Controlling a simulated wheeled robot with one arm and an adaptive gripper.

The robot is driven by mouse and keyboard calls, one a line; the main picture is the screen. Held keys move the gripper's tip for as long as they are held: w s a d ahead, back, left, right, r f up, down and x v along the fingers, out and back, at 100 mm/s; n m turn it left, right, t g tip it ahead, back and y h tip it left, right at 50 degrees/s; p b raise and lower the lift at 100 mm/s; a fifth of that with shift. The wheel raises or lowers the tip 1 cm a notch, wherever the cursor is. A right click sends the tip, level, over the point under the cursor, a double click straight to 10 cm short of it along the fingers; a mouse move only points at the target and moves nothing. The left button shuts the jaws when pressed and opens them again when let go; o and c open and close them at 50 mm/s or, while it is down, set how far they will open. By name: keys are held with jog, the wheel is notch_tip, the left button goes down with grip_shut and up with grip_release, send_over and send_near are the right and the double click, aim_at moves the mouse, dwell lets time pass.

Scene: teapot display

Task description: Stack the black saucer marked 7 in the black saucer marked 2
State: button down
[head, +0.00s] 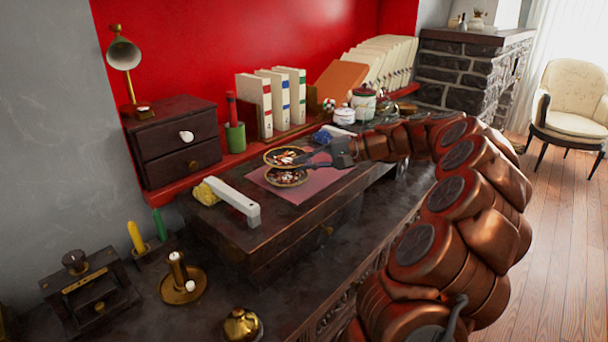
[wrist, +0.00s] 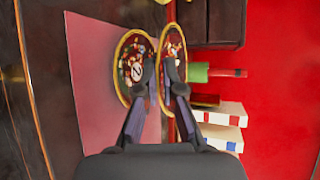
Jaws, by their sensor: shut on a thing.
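My gripper (head: 306,161) is shut on the rim of one black, gold-rimmed, flower-patterned saucer, the black saucer marked 7 (head: 284,155). Its number cannot be read. In the wrist view, the held saucer (wrist: 170,48) is seen nearly edge-on between the fingers (wrist: 161,76). The black saucer marked 2 (head: 286,178) lies on the pink mat, just below the held one.
The pink mat (head: 310,187) lies on a dark raised desk box. A white bar (head: 233,203) lies left of it. Behind are a green cup (head: 235,136), upright books (head: 255,105) and lidded jars (head: 364,104). A small drawer chest (head: 174,142) stands at the left.

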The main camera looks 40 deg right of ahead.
aim_at(304, 180)
jog(key=shift+w+f, duration=0.25)
jog(key=shift+f, duration=0.1)
jog(key=shift+s+f+b, duration=0.1)
jog(key=shift+f+b, duration=0.2)
jog(key=shift+f, duration=1.15)
jog(key=c, duration=1.3)
grip_release()
jog(key=p+v, duration=0.1)
jog(key=v, duration=1.1)
